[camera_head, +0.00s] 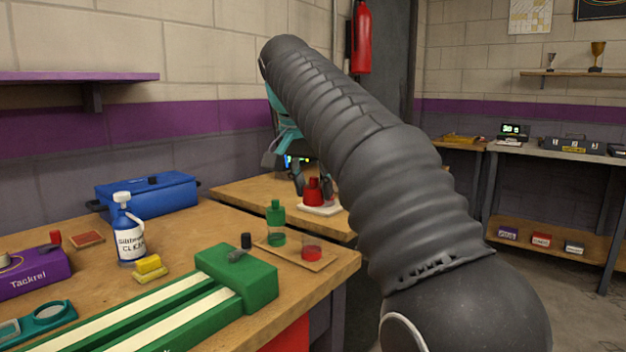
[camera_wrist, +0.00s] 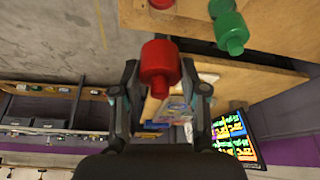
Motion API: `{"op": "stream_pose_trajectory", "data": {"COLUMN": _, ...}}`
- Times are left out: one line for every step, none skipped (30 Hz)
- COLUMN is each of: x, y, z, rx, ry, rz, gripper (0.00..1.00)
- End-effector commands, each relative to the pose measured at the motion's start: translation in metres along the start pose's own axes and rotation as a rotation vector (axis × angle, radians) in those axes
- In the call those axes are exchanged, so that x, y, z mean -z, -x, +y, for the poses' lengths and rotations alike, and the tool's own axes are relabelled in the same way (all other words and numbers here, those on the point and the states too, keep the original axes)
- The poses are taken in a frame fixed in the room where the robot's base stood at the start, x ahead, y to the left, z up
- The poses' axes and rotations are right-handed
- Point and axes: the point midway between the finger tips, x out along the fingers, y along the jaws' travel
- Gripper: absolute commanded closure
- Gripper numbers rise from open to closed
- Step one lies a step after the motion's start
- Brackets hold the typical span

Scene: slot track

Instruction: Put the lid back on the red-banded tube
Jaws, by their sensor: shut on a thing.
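My gripper (camera_head: 312,187) is shut on the red lid (camera_head: 313,194), a stepped cap with a narrow top. The lid also shows between the two fingers in the wrist view (camera_wrist: 158,64). In the head view it appears over a pale pad at the back table; its height above it is hard to tell. The red-banded tube (camera_head: 312,249), clear with a red band low down, stands uncovered on a brown mat (camera_head: 287,255) near the right edge of the front bench. Its red part shows at the top edge of the wrist view (camera_wrist: 161,3).
A green bottle (camera_head: 276,222) stands on the mat left of the tube. A green track (camera_head: 237,279) with a black knob lies in front. A white-and-blue bottle (camera_head: 129,232), yellow block (camera_head: 149,265) and blue box (camera_head: 150,193) stand left. A gap separates the two tables.

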Motion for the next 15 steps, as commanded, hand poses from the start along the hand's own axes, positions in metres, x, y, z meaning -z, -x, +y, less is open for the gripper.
{"op": "stream_pose_trajectory", "data": {"x": -0.002, "y": -0.002, "z": -0.001, "rx": 0.001, "ry": 0.003, "rz": 0.000, "gripper": 0.73}}
{"op": "stream_pose_trajectory", "data": {"x": -0.004, "y": -0.004, "z": -0.002, "rx": 0.001, "ry": 0.005, "rz": -0.001, "gripper": 0.73}}
{"op": "stream_pose_trajectory", "data": {"x": -0.006, "y": -0.007, "z": -0.002, "rx": 0.001, "ry": 0.006, "rz": -0.001, "gripper": 0.73}}
{"op": "stream_pose_trajectory", "data": {"x": -0.007, "y": -0.010, "z": -0.002, "rx": 0.001, "ry": 0.007, "rz": -0.001, "gripper": 0.73}}
{"op": "stream_pose_trajectory", "data": {"x": -0.008, "y": -0.012, "z": -0.003, "rx": 0.002, "ry": 0.007, "rz": -0.001, "gripper": 0.73}}
{"op": "stream_pose_trajectory", "data": {"x": -0.010, "y": -0.017, "z": -0.003, "rx": 0.001, "ry": 0.007, "rz": -0.002, "gripper": 0.73}}
{"op": "stream_pose_trajectory", "data": {"x": -0.011, "y": -0.020, "z": -0.003, "rx": 0.002, "ry": 0.006, "rz": -0.001, "gripper": 0.73}}
{"op": "stream_pose_trajectory", "data": {"x": -0.012, "y": -0.022, "z": -0.003, "rx": 0.003, "ry": 0.006, "rz": -0.001, "gripper": 0.73}}
{"op": "stream_pose_trajectory", "data": {"x": -0.013, "y": -0.025, "z": -0.003, "rx": 0.003, "ry": 0.005, "rz": 0.000, "gripper": 0.73}}
{"op": "stream_pose_trajectory", "data": {"x": -0.014, "y": -0.028, "z": -0.003, "rx": 0.002, "ry": 0.005, "rz": -0.001, "gripper": 0.73}}
{"op": "stream_pose_trajectory", "data": {"x": -0.015, "y": -0.030, "z": -0.002, "rx": 0.002, "ry": 0.005, "rz": -0.001, "gripper": 0.73}}
{"op": "stream_pose_trajectory", "data": {"x": -0.016, "y": -0.033, "z": -0.002, "rx": 0.002, "ry": 0.005, "rz": -0.001, "gripper": 0.73}}
{"op": "stream_pose_trajectory", "data": {"x": -0.017, "y": -0.036, "z": -0.002, "rx": 0.002, "ry": 0.004, "rz": -0.001, "gripper": 0.73}}
{"op": "stream_pose_trajectory", "data": {"x": -0.018, "y": -0.039, "z": -0.002, "rx": 0.002, "ry": 0.004, "rz": -0.001, "gripper": 0.73}}
{"op": "stream_pose_trajectory", "data": {"x": -0.019, "y": -0.042, "z": -0.002, "rx": 0.002, "ry": 0.004, "rz": 0.000, "gripper": 0.73}}
